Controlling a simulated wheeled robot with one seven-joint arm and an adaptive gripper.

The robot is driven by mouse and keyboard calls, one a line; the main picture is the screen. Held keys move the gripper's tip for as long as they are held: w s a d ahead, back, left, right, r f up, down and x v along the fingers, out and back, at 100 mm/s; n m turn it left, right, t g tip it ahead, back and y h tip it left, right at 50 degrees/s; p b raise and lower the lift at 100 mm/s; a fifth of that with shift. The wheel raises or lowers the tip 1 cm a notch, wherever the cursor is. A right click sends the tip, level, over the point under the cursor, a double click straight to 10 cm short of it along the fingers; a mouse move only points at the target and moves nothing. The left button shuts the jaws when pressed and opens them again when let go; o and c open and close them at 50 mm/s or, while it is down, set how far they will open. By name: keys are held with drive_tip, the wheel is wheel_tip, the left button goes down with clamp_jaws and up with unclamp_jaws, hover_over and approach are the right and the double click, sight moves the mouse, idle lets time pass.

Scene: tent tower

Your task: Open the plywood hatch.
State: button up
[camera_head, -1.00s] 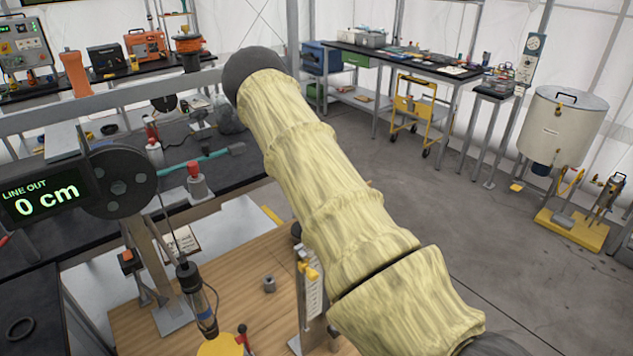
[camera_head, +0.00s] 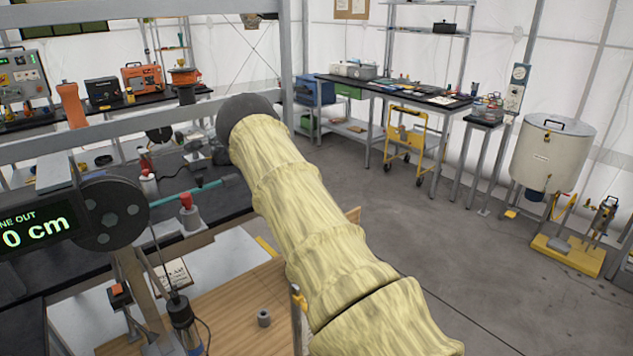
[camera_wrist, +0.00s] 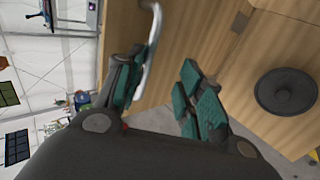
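In the wrist view, a plywood panel (camera_wrist: 190,35), which looks like the hatch, fills the upper middle. A curved silver handle (camera_wrist: 153,48) runs along it, close beside the left finger of my gripper (camera_wrist: 163,82). The two teal-padded fingers are apart with nothing clearly clamped between them. I cannot tell whether the left finger touches the handle. A second plywood face (camera_wrist: 275,40) with a round black disc (camera_wrist: 286,91) lies to the right.
A wooden deck (camera_head: 235,310) with a metal nut (camera_head: 263,317) lies at the bottom of the head view. A winch post with a display (camera_head: 35,235) and a hanging cylinder (camera_head: 184,322) stand left. Grey floor (camera_head: 440,240) is open to the right, before a white tank (camera_head: 553,150).

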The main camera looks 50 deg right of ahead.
drive_tip(key=shift+o, duration=0.6)
drive_tip(key=shift+w+f, duration=0.3)
drive_tip(key=shift+f, duration=0.3)
drive_tip(key=shift+s+a+r, duration=0.1)
drive_tip(key=shift+s+r, duration=0.05)
drive_tip(key=shift+r, duration=0.1)
drive_tip(key=shift+r, duration=0.1)
drive_tip(key=v, duration=1.2)
drive_tip(key=shift+r, duration=0.1)
